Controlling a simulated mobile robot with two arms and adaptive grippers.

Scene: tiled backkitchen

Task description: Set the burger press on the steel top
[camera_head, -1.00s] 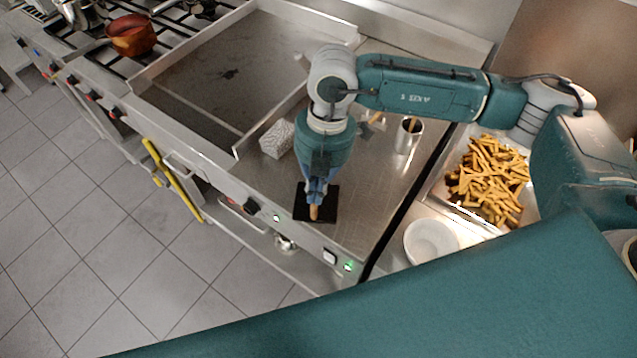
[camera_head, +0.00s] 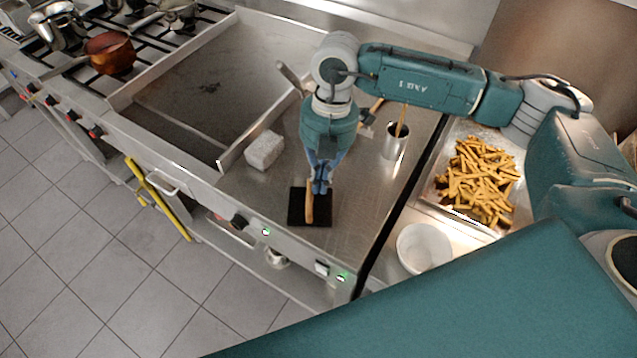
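The burger press, a black square plate (camera_head: 296,212) with a wooden handle (camera_head: 309,206), sits flat on the steel top (camera_head: 360,205) near its front edge. My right gripper (camera_head: 320,187) points down over the press from behind, with its blue fingers right beside the far part of the handle. I cannot tell whether the fingers touch the handle or how far apart they are. My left gripper is not in view.
A pale block (camera_head: 264,150) lies left of the press. A steel cup (camera_head: 395,148) stands behind right. A tray of fries (camera_head: 478,182) and a white bowl (camera_head: 424,248) are on the right. The sunken griddle (camera_head: 215,90) lies left, the stove with pots beyond.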

